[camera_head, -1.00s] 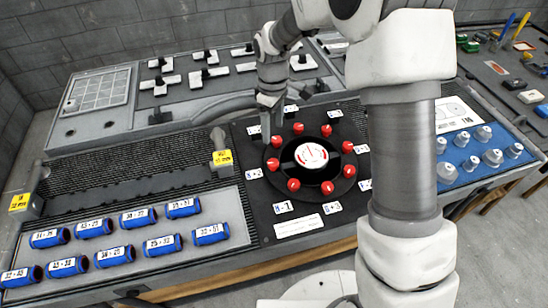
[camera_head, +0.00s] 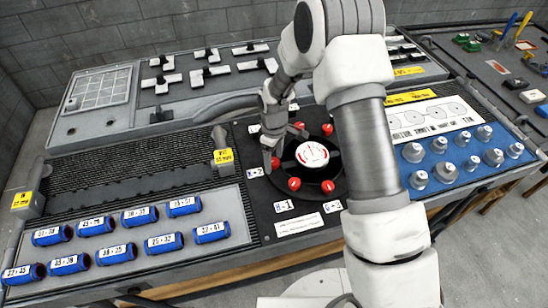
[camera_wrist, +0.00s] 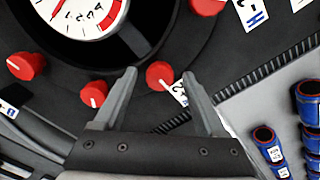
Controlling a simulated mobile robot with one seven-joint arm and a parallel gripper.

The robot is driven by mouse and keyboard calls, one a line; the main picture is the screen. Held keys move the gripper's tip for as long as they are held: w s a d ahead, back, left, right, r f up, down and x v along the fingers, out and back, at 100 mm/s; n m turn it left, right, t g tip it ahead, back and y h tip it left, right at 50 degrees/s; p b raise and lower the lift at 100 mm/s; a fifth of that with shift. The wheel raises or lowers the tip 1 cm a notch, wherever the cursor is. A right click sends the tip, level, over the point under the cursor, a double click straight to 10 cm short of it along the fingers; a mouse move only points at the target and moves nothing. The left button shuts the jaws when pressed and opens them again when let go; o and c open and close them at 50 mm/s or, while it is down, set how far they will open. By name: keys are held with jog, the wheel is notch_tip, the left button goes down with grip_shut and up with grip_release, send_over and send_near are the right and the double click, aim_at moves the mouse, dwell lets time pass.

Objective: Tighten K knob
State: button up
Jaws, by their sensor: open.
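Several red knobs ring a round white dial (camera_head: 312,154) on a black panel (camera_head: 262,222). My gripper (camera_head: 271,152) is at the left side of the ring. In the wrist view my gripper (camera_wrist: 159,78) is open, with one red knob (camera_wrist: 160,74) showing between its fingertips. Whether the fingers are level with this knob or above it I cannot tell. Two more red knobs, a nearer one (camera_wrist: 93,93) and a farther one (camera_wrist: 26,65), lie to the left. No label clearly reads K; the labels are small and partly hidden.
Blue labelled cylinders (camera_head: 212,232) lie on a grey tray at the left. Grey cone-shaped knobs (camera_head: 445,172) stand on a blue panel at the right. A grey post with a yellow tag (camera_head: 223,157) stands close left of the black panel. Black-and-white switches (camera_head: 207,76) fill the back.

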grip_shut()
jog(key=shift+m, duration=0.3)
jog(key=m+b, duration=0.2)
jog(key=m, duration=0.1)
jog(key=shift+f+m+b, duration=0.1)
jog(key=shift+m+b, duration=0.2)
jog(key=shift+b, duration=0.1)
jog(key=m+b, duration=0.1)
jog(key=m, duration=0.3)
jog(key=shift+m+b, duration=0.3)
jog(key=shift+b, duration=0.1)
jog(key=m, duration=0.4)
jog(key=shift+b, duration=0.4)
jog(key=m, duration=0.5)
